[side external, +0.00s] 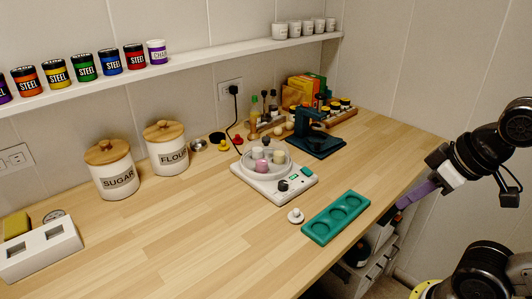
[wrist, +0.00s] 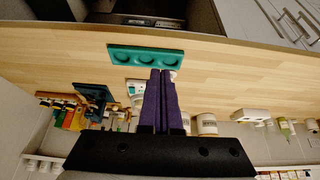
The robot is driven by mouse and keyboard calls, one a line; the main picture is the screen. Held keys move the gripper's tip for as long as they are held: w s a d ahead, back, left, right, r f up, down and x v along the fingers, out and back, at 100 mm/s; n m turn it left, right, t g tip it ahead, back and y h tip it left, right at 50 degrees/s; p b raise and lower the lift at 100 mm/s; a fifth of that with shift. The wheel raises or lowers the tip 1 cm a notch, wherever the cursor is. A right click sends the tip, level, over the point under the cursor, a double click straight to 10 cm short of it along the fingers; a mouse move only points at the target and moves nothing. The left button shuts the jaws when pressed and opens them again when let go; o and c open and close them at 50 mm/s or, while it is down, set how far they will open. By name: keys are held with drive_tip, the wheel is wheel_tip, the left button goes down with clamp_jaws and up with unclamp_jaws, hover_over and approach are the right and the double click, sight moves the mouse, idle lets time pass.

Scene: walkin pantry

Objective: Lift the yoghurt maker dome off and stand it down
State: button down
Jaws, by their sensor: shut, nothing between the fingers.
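The yoghurt maker (side external: 252,186) is a white base with a dark knob and green marks on its front, standing mid-counter. Pink and pale jars sit in its round top. A clear, faint dome (side external: 290,160) seems to surround them; its outline is hard to make out. In the wrist view the yoghurt maker (wrist: 133,84) is mostly hidden behind my fingers. My gripper (side external: 402,203) has purple fingers, shut and empty, by the counter's right edge, well apart from the yoghurt maker. The wrist view shows the fingers (wrist: 161,73) pressed together.
A teal tray with three round hollows (side external: 335,217) lies between my gripper and the yoghurt maker. A small white knobbed piece (side external: 295,216) lies beside it. A dark teal stand (side external: 316,141) and bottles are behind. Sugar (side external: 112,177) and flour (side external: 167,155) canisters stand left.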

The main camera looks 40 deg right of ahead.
drive_tip(key=c, duration=0.5)
unclamp_jaws()
